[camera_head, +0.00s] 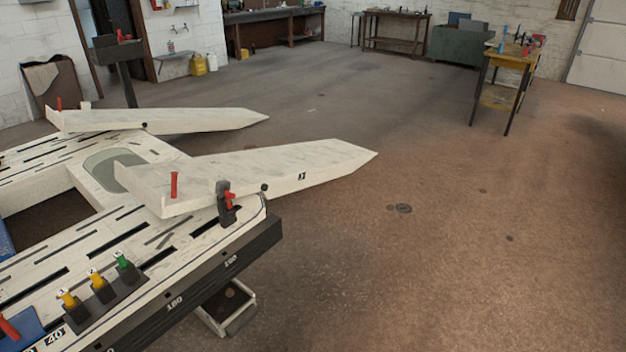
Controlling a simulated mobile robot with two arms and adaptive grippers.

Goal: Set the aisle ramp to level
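Two pale wedge-shaped ramps reach off the end of the white slotted frame bench (60,245). The near ramp (250,166) lies along the side facing the open floor, its pointed tip out over the floor. A red peg (174,186) stands in front of its bench end. A black lever bracket with a red part (227,202) stands on the bench edge beside it. The far ramp (165,119) has a red peg (59,103) near its bench end. I cannot tell either ramp's exact tilt. Neither of my grippers is in view.
A black rack (105,298) on the bench holds yellow and green handled tools. A step (227,308) sticks out below the bench edge. A yellow table (512,60) stands at the back right. The floor (450,240) to the right is mostly clear.

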